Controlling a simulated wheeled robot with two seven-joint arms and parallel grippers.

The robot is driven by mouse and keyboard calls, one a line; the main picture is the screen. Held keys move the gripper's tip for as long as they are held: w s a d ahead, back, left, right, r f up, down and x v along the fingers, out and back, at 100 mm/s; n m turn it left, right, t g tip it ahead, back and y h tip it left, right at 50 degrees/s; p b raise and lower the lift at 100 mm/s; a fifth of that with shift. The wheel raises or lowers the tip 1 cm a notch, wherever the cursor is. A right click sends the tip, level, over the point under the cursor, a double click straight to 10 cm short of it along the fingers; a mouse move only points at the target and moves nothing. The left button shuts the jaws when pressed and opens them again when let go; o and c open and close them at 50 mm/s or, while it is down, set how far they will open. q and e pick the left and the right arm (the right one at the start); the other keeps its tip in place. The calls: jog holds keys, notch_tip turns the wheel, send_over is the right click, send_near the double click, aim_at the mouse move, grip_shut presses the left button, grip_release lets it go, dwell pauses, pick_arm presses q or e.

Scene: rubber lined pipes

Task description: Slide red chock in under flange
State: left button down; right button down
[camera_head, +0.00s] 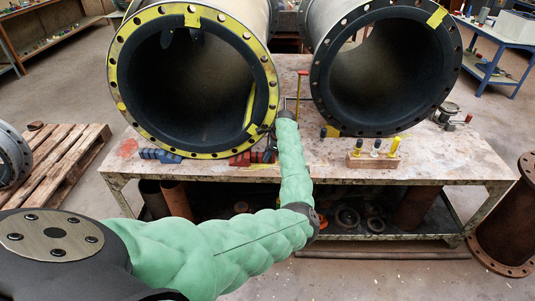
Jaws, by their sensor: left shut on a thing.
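The red chock (241,159) sits low on the table top, at the lower right of the yellow-faced flange (116,86) of the left pipe. Its left part is close to the flange's lower rim; whether they touch cannot be told. My left gripper (270,143) is at the chock's right end, shut on it, beside the flange's right lower edge. The fingers are small and dark and partly hidden by my green-sleeved arm. A blue chock (161,155) lies under the flange's lower left side. My right gripper is not in view.
A second black-lined pipe (316,75) stands right of the first on the worn table (330,174). A wooden block with yellow and black pegs (372,160) is near the front edge. A tin (447,112) is at right. A pallet (62,150) is on the floor at left.

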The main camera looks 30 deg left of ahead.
pick_arm(q)
jog(key=shift+s+a, duration=0.15)
jog(key=shift+a, duration=0.15)
